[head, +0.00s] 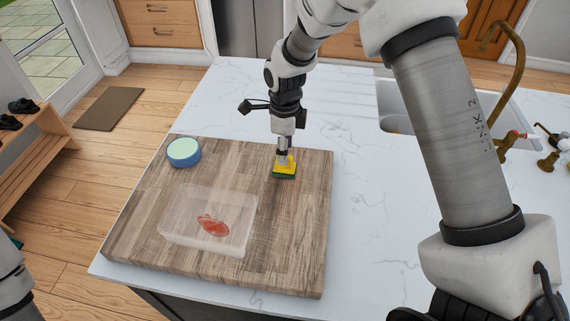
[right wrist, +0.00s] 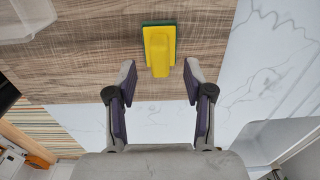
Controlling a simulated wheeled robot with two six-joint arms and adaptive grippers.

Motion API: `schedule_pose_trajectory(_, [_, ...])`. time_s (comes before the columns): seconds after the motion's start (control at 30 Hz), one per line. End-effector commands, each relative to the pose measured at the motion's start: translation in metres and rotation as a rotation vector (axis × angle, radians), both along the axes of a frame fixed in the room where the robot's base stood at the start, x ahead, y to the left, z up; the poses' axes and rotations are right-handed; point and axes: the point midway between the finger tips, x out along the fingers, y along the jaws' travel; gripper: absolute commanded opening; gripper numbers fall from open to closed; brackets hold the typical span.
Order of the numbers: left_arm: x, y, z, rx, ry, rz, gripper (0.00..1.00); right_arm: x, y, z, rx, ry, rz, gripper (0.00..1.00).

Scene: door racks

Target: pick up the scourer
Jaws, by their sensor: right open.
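The scourer (head: 284,172) is yellow with a green pad and lies on the wooden board near its back right edge. It also shows in the right wrist view (right wrist: 159,49), at the top middle, with the yellow handle part facing the camera. My right gripper (head: 284,158) is directly over the scourer in the head view and hides part of it. In the right wrist view its two fingers (right wrist: 160,76) are open, one to each side of the scourer's near end, with nothing between them gripped. The left gripper is not in view; only part of my left arm shows at the left edge.
The wooden board (head: 150,255) lies on a white marble counter (head: 350,200). It bears a clear box (head: 180,235) with a reddish item (head: 213,226) in it, and a blue round container (head: 184,152). A sink (head: 397,105) and brass tap (head: 505,90) are at the right.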

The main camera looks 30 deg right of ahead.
Motion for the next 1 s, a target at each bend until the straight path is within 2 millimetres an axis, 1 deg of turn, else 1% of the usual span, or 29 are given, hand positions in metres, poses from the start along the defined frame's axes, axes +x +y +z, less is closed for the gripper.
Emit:
schedule_pose_trajectory(0.03, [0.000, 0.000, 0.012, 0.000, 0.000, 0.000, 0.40, 0.000, -0.001, -0.004, 0.000, 0.006, 0.000, 0.52])
schedule_pose_trajectory(0.07, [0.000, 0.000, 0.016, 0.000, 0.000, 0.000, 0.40, 0.001, -0.001, -0.010, 0.000, 0.006, 0.000, 0.52])
schedule_pose_trajectory(0.13, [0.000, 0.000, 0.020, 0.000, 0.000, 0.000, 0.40, 0.001, -0.001, -0.025, 0.000, 0.006, 0.000, 0.52])
schedule_pose_trajectory(0.2, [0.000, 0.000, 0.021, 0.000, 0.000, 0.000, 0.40, 0.001, -0.001, -0.034, 0.000, 0.004, 0.000, 0.52])
schedule_pose_trajectory(0.3, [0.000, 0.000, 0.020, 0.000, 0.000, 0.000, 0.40, 0.002, -0.001, -0.039, 0.000, 0.000, 0.000, 0.52])
schedule_pose_trajectory(0.43, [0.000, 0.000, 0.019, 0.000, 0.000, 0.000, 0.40, 0.002, -0.001, -0.039, 0.000, 0.000, 0.000, 0.52])
schedule_pose_trajectory(0.47, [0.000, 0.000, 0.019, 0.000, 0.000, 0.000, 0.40, 0.002, -0.001, -0.039, 0.000, 0.000, 0.000, 0.45])
schedule_pose_trajectory(0.5, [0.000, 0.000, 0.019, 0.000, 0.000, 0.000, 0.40, 0.002, -0.001, -0.039, 0.000, 0.000, 0.000, 0.31])
schedule_pose_trajectory(0.6, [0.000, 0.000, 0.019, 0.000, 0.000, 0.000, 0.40, 0.002, -0.001, -0.039, 0.001, 0.001, 0.000, 0.00])
schedule_pose_trajectory(1.0, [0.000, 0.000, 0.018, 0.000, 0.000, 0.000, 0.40, 0.002, -0.001, -0.038, 0.000, 0.000, 0.000, 0.00])
